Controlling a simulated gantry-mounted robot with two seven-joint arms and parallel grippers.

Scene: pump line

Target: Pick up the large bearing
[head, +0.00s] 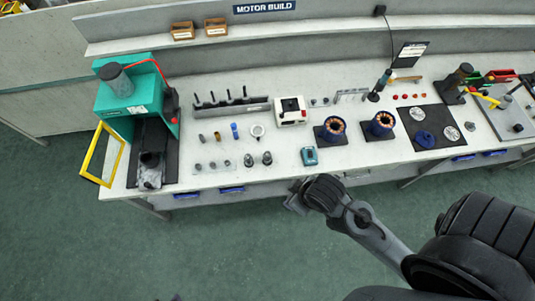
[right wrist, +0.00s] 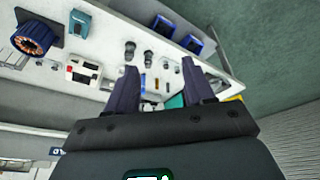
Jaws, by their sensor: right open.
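A pale silver ring (head: 257,131), which looks like the large bearing, lies on the white bench left of centre in the head view. It is near a small blue cylinder (head: 235,130) and several small metal parts. I cannot pick the ring out surely in the right wrist view. My right gripper (head: 294,197) is in front of the bench edge, to the right of the ring and apart from it. In the right wrist view its two dark fingers (right wrist: 160,65) are spread with nothing between them. My left gripper is not in view.
Two dark round parts (head: 258,159) stand near the bench's front edge. A teal meter (head: 309,156), a white box (head: 291,110) and copper-wound stators (head: 334,126) are to the right. A rack with upright pins (head: 232,104) stands behind; a teal press (head: 135,99) is at left.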

